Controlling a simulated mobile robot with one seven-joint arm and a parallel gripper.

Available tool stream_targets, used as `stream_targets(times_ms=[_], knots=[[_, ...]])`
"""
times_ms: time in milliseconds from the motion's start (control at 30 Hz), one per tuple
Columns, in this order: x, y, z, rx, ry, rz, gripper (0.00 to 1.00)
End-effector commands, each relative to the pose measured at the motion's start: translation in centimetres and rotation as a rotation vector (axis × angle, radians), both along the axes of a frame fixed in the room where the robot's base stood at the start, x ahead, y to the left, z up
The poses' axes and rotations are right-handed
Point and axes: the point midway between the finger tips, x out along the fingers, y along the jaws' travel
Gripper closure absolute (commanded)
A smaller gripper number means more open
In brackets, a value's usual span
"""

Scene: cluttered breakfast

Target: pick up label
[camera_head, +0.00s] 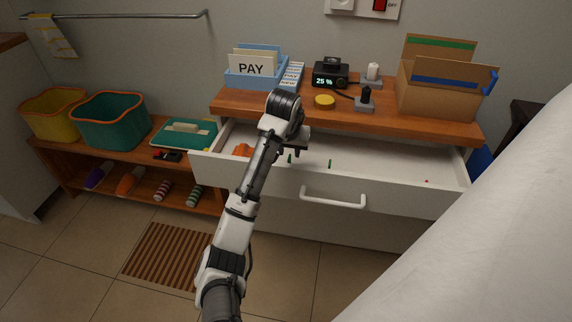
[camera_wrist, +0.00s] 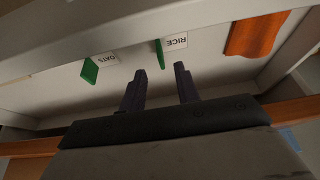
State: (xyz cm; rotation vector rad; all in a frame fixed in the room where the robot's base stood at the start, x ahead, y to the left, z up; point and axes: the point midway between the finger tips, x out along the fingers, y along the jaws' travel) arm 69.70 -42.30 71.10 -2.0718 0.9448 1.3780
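Two small white labels with green backs lie or stand inside the open drawer (camera_head: 400,166). In the wrist view one reads RICE (camera_wrist: 177,42), just beyond my fingertips. The other reads OATS (camera_wrist: 111,59), to the left of my fingers. In the head view only thin green parts show, one green piece (camera_head: 330,163) right of my gripper and another (camera_head: 290,159) close by it. My gripper (camera_wrist: 160,69) is open over the drawer, with nothing between its fingers. In the head view the gripper (camera_head: 290,149) is partly hidden by my arm.
An orange cloth (camera_wrist: 254,35) lies in the drawer near the RICE label. The drawer's front wall with its handle (camera_head: 333,199) borders the space.

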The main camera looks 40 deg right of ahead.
Motion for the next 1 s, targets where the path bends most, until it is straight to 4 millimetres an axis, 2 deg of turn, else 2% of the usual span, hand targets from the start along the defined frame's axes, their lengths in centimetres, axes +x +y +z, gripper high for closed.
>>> stream_targets(times_ms=[133,400,700,933,1000], knots=[[0.3,-0.2,-1.1,0.001,0.001,0.001,0.68],[1.3,-1.2,-4.6,0.001,0.001,0.001,0.68],[1.5,-1.4,-5.1,-0.002,-0.001,0.000,0.68],[1.5,-1.4,-5.1,-0.002,-0.001,0.000,0.97],[1.5,-1.4,-5.1,-0.002,-0.001,0.000,1.00]])
